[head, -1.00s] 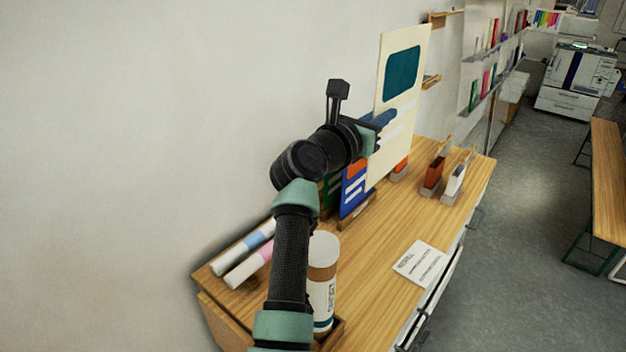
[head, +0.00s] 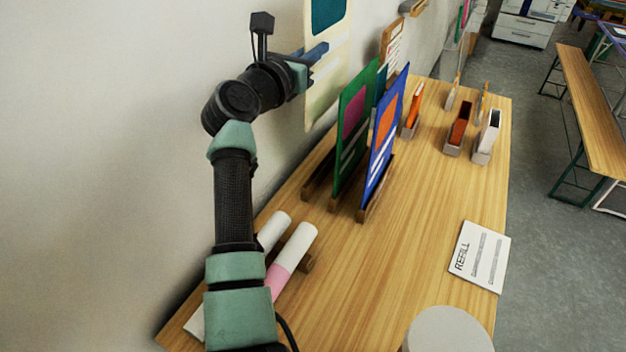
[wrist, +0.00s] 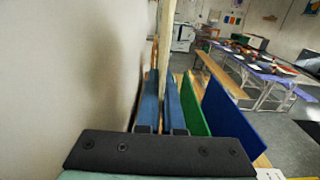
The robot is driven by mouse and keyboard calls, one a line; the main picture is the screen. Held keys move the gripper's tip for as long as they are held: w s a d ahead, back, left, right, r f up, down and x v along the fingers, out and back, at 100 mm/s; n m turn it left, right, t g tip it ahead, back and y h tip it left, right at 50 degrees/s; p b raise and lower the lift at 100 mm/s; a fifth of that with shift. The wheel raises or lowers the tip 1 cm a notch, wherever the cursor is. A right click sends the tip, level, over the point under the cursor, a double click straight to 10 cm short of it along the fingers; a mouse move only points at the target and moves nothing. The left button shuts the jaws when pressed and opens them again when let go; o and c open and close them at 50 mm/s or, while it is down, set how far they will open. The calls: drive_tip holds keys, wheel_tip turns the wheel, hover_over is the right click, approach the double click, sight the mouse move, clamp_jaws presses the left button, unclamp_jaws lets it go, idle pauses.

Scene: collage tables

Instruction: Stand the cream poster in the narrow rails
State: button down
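The cream poster (head: 322,95) with a teal block is held upright in the air near the wall; its top is cut off in the head view. My gripper (head: 318,54) has its blue fingers shut on it. In the wrist view the poster (wrist: 166,45) shows edge-on between the two fingers (wrist: 161,85). Wooden rails (head: 318,180) stand on the table, left of a green poster (head: 345,150) and below the cream one. The green poster and a blue poster (head: 383,145) stand upright in wooden holders. I cannot tell the rails' slot width.
Paper rolls (head: 292,260) lie at the near left of the table (head: 400,255). A refill card (head: 481,257) lies at the right edge. Small holders (head: 458,130) stand further back, a clipboard (head: 393,45) near the wall. A white cylinder lid (head: 447,330) is nearest. Mid-table is clear.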

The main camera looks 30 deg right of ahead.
sight(314, 97)
drive_tip(key=f+b, duration=0.7)
drive_tip(key=f, duration=0.2)
drive_tip(key=shift+w+f, duration=0.2)
wheel_tip(314, 97, down, 10)
drive_tip(key=b, duration=0.1)
drive_tip(key=shift+r+b, duration=0.25)
drive_tip(key=shift+b, duration=0.05)
drive_tip(key=shift+f, duration=0.1)
drive_tip(key=c, duration=1.5)
unclamp_jaws()
drive_tip(key=shift+f, duration=0.15)
drive_tip(key=o, duration=0.4)
drive_tip(key=shift+o, duration=0.2)
